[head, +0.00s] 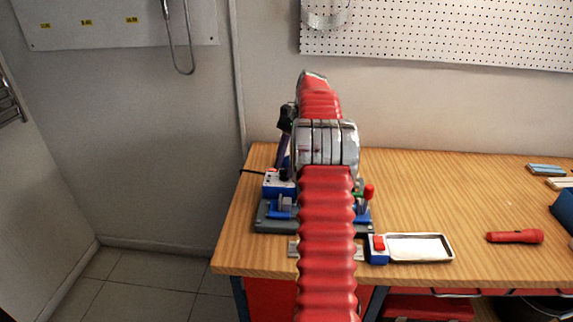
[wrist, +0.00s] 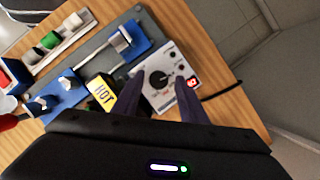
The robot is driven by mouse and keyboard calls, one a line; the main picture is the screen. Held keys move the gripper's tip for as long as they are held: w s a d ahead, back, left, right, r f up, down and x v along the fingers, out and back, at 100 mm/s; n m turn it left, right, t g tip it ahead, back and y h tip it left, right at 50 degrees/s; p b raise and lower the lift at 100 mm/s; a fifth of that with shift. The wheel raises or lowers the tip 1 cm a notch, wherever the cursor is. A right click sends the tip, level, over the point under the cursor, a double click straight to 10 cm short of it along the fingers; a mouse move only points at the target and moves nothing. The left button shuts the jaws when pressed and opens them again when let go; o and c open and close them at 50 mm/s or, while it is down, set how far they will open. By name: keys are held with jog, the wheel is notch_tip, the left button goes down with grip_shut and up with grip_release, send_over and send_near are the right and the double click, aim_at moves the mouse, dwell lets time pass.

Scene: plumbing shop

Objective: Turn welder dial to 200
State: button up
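The welder control box (wrist: 172,70) is grey-white with a black round dial (wrist: 158,80) and printed marks around it, too small to read. A red switch (wrist: 193,82) sits on the same face. My gripper (wrist: 161,88) is open, its two dark fingers on either side of the dial in the wrist view. I cannot tell whether they touch it. In the head view, the box (head: 276,184) is at the left of the bench, and my red arm hides part of the welder. My gripper (head: 283,163) points down just above the box.
A black block with a yellow HOT label (wrist: 103,94) is close beside the left finger. Blue clamps (wrist: 125,45) and a rack with green and white pieces (wrist: 58,40) are nearby. A metal tray (head: 420,236) and red flashlight (head: 515,237) lie right on the wooden bench (head: 480,200).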

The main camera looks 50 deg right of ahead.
dwell(0.3)
jog(key=shift+v, duration=3.7)
jog(key=shift+s, duration=0.1)
